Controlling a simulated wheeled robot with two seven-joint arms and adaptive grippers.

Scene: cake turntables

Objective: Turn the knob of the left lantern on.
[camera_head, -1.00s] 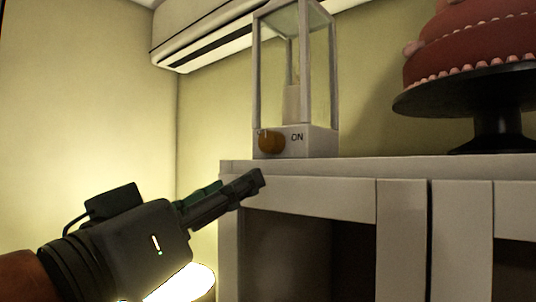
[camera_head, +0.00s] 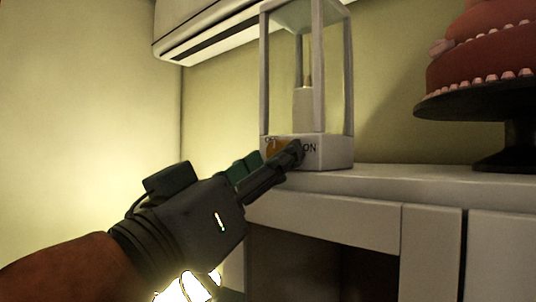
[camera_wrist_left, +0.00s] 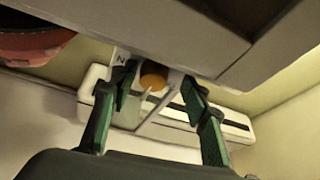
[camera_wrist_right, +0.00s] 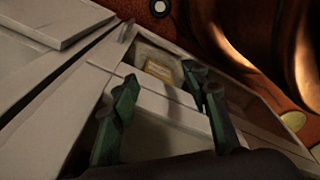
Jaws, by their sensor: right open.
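The left lantern (camera_head: 336,152), a pale frame with a candle inside, stands on the cabinet. Its orange knob (camera_head: 271,147) is on the front face between the letters of OFF, partly covered, and ON. My left gripper (camera_head: 286,157) is in front of the knob and hides part of it. In the left wrist view its fingers are apart, with the knob (camera_wrist_left: 153,82) showing between them; I cannot tell whether they touch it. My right gripper (camera_wrist_right: 161,82) is out of the head view; in the right wrist view it is open, with nothing held between its fingers.
The pale cabinet (camera_head: 325,222) has its top edge just below the lantern. A red tiered cake (camera_head: 482,58) on a dark stand (camera_head: 503,143) is to the right. An air conditioner (camera_head: 215,28) hangs on the wall behind. Left of the cabinet is open room.

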